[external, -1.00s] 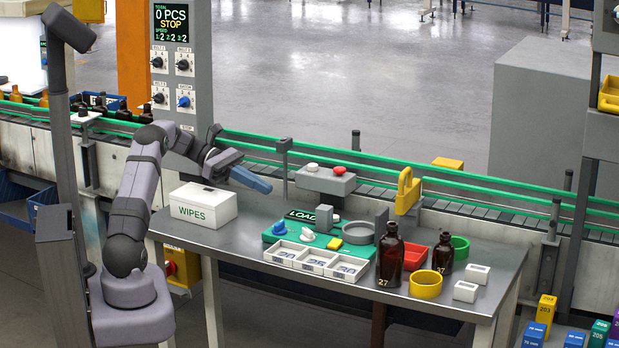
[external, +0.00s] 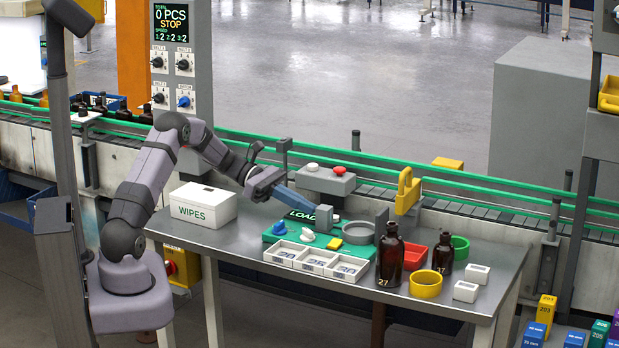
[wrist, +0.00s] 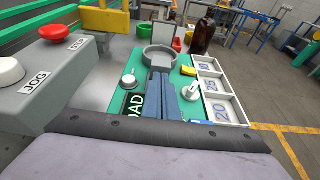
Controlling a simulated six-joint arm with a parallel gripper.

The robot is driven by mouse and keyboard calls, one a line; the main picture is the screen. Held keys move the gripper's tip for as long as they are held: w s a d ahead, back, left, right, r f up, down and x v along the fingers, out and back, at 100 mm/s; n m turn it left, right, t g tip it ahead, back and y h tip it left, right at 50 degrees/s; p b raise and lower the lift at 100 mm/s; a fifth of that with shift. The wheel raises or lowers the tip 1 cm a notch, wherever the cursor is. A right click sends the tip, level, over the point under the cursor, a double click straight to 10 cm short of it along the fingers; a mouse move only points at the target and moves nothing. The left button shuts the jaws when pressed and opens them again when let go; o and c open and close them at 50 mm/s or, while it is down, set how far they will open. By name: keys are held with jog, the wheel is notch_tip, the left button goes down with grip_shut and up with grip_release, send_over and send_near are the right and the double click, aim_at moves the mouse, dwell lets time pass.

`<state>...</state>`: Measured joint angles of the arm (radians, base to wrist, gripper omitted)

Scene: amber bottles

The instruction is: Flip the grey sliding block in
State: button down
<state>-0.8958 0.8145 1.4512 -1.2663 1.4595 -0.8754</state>
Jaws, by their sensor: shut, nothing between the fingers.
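The green board (external: 270,237) lies on the table with a LOAD label (external: 300,215). A small grey block (external: 324,219) stands at the label's right end, partly hidden by my gripper. My gripper (external: 316,209) has blue fingers, shut and empty, pointing down to the right above the label. In the wrist view the shut fingers (wrist: 159,76) reach over the board beside the LOAD label (wrist: 133,106). Their tips hide most of what lies under them; I cannot tell whether they touch the block. A white knob (wrist: 127,80) and a white pointer knob (wrist: 192,91) are on either side.
A grey ring holder (external: 358,233) is right of the board. White numbered trays (external: 315,262) line its front. A button box (external: 325,181) stands behind. A wipes box (external: 203,206) is left.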

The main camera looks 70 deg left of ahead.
aim_at(318, 208)
jog(key=shift+w+d, duration=0.15)
jog(key=w+d, duration=0.2)
jog(key=d, duration=0.1)
jog(key=shift+w, duration=0.4)
jog(key=shift+a, duration=0.1)
jog(key=shift+r, duration=0.1)
jog(key=shift+s+a+p, duration=0.25)
jog(key=shift+a+p, duration=0.05)
jog(key=f+b+v, duration=0.1)
jog(key=b+v, duration=0.1)
jog(key=v, duration=1.1)
jog(key=shift+s+a, duration=0.2)
jog(key=shift+s, duration=0.05)
